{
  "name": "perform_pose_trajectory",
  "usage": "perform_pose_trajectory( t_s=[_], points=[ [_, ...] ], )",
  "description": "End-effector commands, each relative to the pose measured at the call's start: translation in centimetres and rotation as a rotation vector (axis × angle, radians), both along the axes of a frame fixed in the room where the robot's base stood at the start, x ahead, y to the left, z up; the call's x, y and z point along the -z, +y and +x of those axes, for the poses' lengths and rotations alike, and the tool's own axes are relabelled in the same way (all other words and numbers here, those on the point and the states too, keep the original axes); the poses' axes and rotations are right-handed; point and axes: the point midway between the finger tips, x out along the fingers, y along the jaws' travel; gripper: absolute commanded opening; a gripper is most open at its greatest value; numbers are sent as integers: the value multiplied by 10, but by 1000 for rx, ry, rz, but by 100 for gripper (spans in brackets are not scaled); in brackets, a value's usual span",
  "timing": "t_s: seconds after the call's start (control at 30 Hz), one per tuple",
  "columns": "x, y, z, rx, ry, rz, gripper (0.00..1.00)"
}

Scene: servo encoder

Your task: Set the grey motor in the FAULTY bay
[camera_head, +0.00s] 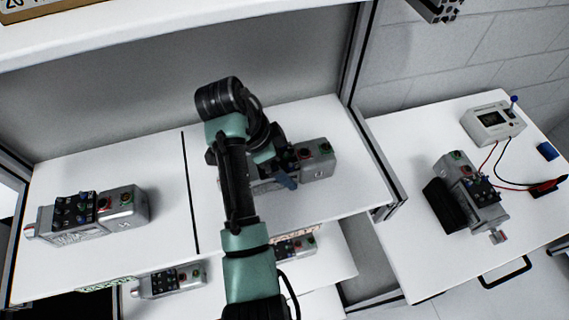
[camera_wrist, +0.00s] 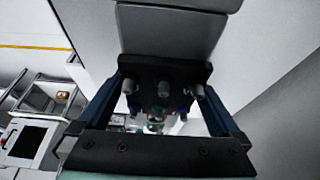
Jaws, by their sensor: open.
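A grey motor (camera_head: 318,163) with a dark connector block lies in the right-hand bay of the upper shelf (camera_head: 335,125), partly hidden by my arm.
A similar motor (camera_head: 120,208) lies in the left bay, past a black dividing line (camera_head: 190,190); a green label (camera_head: 105,284) is below. More motors (camera_head: 172,281) show lower down. The right table holds another motor (camera_head: 487,200), a tester (camera_head: 492,121) and red and black leads.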

Motion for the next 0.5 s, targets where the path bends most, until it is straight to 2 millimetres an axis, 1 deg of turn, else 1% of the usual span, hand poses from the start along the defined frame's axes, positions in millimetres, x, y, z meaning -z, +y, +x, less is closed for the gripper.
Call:
perform_pose_trajectory(
  t_s=[0.23, 0.33, 0.5],
  points=[
    [-45, 17, -5, -2, -1, 1, 100],
    [-54, 20, -6, -1, 0, 1, 100],
    [-59, 23, -7, 0, 0, 1, 100]
  ],
)
